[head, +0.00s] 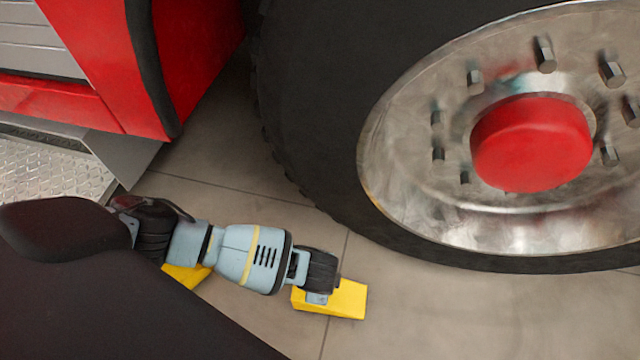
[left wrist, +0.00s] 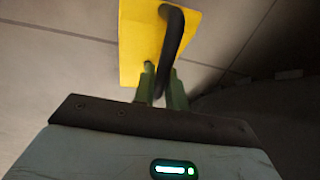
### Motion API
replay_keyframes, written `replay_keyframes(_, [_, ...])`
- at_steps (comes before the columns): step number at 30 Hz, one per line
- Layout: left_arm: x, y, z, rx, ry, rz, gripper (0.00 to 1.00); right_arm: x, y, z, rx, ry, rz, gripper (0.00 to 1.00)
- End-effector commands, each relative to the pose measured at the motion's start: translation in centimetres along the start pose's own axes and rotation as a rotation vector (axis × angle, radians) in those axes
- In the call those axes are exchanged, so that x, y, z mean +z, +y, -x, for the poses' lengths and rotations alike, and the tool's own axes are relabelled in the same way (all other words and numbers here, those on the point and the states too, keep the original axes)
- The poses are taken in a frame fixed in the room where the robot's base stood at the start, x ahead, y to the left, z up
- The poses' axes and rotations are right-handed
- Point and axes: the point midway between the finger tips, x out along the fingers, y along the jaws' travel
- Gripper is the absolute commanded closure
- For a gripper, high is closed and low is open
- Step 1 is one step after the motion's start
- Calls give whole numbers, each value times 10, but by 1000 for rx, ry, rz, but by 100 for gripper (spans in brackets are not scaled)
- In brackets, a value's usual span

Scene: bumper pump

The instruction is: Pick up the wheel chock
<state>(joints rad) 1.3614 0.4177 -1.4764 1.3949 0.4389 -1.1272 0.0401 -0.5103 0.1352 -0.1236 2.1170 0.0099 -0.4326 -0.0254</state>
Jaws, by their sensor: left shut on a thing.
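A yellow wheel chock (head: 346,299) is on or just above the concrete floor in front of the big tyre; I cannot tell whether it touches the floor. My left gripper (head: 318,298) is at its left part. In the left wrist view the chock (left wrist: 137,45) has a black loop handle (left wrist: 176,32). The green fingers of the left gripper (left wrist: 163,80) are shut on this handle. A second yellow piece (head: 188,276) shows behind my left arm, mostly hidden, perhaps another chock. My right gripper is not in view.
A large black tyre (head: 310,110) with a metal rim and red hub cap (head: 530,143) stands close behind the chock. Red vehicle bodywork (head: 195,50) and a metal step (head: 50,170) are at the left. The floor (head: 480,310) right of the chock is clear.

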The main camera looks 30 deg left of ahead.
Motion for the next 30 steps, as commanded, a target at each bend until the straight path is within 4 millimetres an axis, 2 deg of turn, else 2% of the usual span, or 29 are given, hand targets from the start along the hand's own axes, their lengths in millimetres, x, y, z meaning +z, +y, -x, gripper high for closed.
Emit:
replay_keyframes(6, [-2,-4,16,-1,4,-1,100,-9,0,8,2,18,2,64])
replay_keyframes(14, [-17,15,20,1,4,-1,100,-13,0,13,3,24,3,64])
replay_keyframes(20, [-36,37,28,2,6,-1,100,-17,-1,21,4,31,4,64])
replay_keyframes(30, [-80,88,44,2,5,0,100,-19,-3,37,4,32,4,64])
